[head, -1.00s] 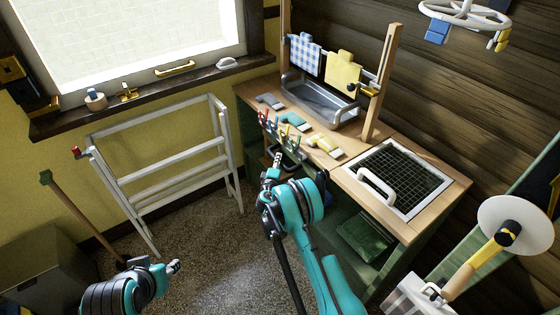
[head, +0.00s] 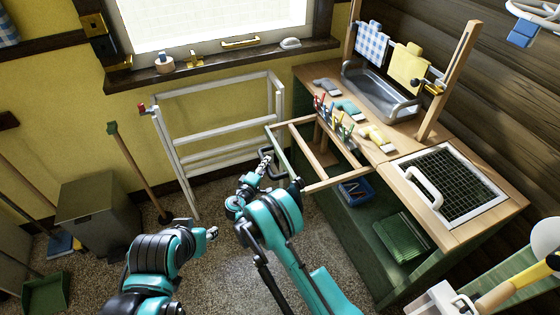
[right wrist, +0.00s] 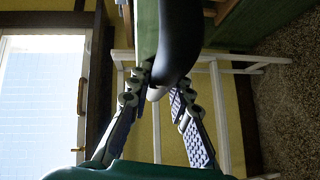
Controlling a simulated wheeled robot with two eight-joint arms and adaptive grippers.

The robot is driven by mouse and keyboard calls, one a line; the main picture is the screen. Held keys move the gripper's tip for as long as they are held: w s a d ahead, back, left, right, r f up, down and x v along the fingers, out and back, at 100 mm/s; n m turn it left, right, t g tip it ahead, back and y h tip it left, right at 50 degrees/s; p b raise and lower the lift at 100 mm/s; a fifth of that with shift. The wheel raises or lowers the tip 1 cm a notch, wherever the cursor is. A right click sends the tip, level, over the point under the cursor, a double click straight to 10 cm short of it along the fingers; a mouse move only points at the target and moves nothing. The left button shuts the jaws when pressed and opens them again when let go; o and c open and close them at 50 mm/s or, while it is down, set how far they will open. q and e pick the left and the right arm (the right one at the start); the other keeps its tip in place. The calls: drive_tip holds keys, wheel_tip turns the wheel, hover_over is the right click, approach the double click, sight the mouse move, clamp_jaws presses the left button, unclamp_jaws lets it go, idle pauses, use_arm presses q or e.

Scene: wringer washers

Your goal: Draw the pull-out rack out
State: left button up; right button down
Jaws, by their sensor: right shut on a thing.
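The pull-out rack (head: 328,176) is a wooden frame with bars and a green front. It extends well out from under the counter's left side, toward the white folding rack. Its black handle (head: 264,157) is on the green front. My right gripper (head: 262,172) is shut on this handle. In the right wrist view, the dark handle (right wrist: 181,45) passes between the gripper's fingers (right wrist: 160,90), in front of the green front. My left gripper (head: 212,233) hangs low at the left, away from the rack; its fingers are too small to judge.
The wooden counter (head: 405,190) holds a sink (head: 380,95), colored pegs and a mesh panel (head: 450,190). A white folding rack (head: 215,150) stands close behind the pull-out rack's outer end. A grey bin (head: 98,210) and a broom are farther left. Carpet between is clear.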

drive_tip(key=shift+s+a, duration=0.3)
drive_tip(key=shift+a, duration=0.55)
drive_tip(key=c, duration=1.4)
unclamp_jaws()
drive_tip(key=shift+o, duration=0.2)
drive_tip(key=v, duration=0.7)
drive_tip(key=shift+s+a, duration=0.15)
drive_tip(key=shift+s, duration=0.1)
drive_tip(key=shift+f, duration=0.1)
